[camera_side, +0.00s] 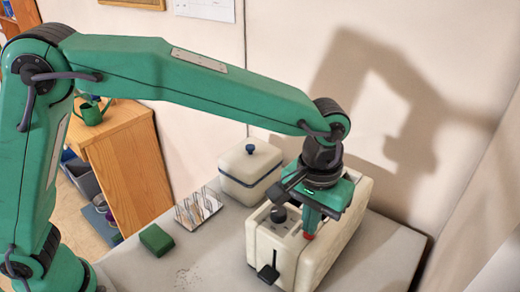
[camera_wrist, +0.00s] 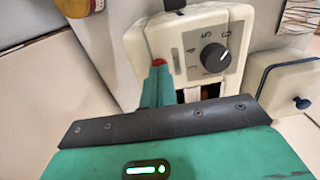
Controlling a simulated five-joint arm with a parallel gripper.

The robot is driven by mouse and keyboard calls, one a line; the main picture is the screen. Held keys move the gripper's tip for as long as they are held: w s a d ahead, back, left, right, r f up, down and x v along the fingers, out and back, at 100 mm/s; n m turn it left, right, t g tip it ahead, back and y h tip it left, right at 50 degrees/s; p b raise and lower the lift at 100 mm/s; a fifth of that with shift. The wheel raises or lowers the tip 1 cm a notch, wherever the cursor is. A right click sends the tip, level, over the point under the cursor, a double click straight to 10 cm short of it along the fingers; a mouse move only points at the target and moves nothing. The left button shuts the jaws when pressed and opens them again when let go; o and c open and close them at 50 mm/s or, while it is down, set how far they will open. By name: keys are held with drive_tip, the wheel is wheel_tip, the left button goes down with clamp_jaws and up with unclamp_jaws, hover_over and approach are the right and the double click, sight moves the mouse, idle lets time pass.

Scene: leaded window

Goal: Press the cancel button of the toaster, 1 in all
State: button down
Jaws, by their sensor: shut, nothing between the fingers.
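The cream toaster (camera_side: 336,240) stands on the grey worktop at the right, and its control end fills the upper middle of the wrist view (camera_wrist: 183,33). A small red button (camera_wrist: 159,62), likely the cancel button, sits beside the numbered black dial (camera_wrist: 215,57). In the side view, red (camera_side: 308,236) shows just at my fingertips. My gripper (camera_side: 310,232) points down over the toaster's control end, its green fingers shut and empty. In the wrist view the fingertips (camera_wrist: 158,72) lie right at the button and partly cover it. I cannot tell whether they touch it.
The toaster's black lever (camera_side: 268,272) sticks out at the front. A cream box with a blue knob (camera_side: 250,172), a metal toast rack (camera_side: 198,208) and a green sponge (camera_side: 156,239) stand to the left. The wall is close behind; the front worktop is clear.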

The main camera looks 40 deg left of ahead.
drive_tip(key=shift+f, duration=0.3)
drive_tip(key=shift+f, duration=0.1)
drive_tip(key=shift+f, duration=0.95)
drive_tip(key=shift+r, duration=0.2)
wheel_tip(320, 180, up, 15)
idle(0.9)
